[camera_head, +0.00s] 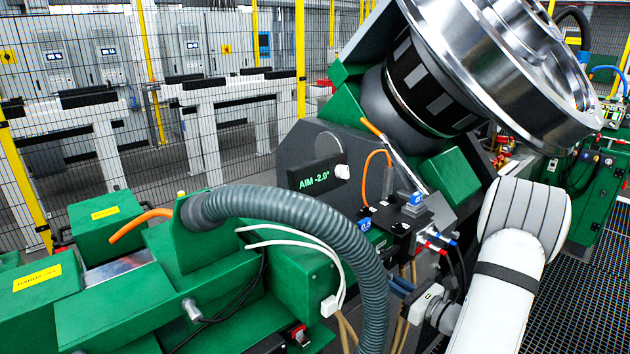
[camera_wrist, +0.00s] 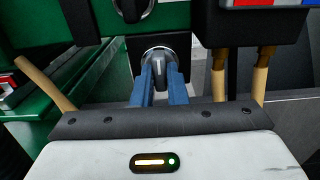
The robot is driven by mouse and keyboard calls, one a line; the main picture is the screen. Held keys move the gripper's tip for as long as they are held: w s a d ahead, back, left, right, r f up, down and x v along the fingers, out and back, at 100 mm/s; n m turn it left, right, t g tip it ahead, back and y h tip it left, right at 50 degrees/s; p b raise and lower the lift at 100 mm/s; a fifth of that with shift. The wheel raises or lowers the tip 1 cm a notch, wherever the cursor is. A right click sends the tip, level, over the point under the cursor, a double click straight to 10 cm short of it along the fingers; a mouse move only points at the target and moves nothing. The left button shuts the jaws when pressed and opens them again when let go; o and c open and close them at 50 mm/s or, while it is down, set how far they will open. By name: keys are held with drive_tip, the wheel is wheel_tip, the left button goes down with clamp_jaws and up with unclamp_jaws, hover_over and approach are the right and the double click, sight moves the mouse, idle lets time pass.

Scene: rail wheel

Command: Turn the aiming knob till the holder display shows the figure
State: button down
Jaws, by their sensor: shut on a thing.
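The holder display (camera_head: 315,178) is a dark box reading "AIM -2.0°" in green, below the tilted steel wheel. My gripper's blue fingers (camera_head: 402,286) reach in under the small black box, near the middle of the head view. In the wrist view my gripper (camera_wrist: 157,82) is shut on a grey knob (camera_wrist: 157,64) with a raised grip bar, set on a dark plate. The fingers sit on both sides of the bar. The knob itself is hidden in the head view by hoses and housing. The pictures show no label on it.
Tan hoses (camera_wrist: 262,78) hang close to the right of my fingers. A thick grey hose (camera_head: 340,235) arches left of my gripper. The large steel wheel (camera_head: 510,60) overhangs from above.

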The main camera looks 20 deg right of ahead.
drive_tip(key=shift+r+p, duration=0.1)
drive_tip(key=shift+p, duration=0.2)
drive_tip(key=m+p, duration=0.4)
drive_tip(key=shift+m, duration=0.3)
idle(0.3)
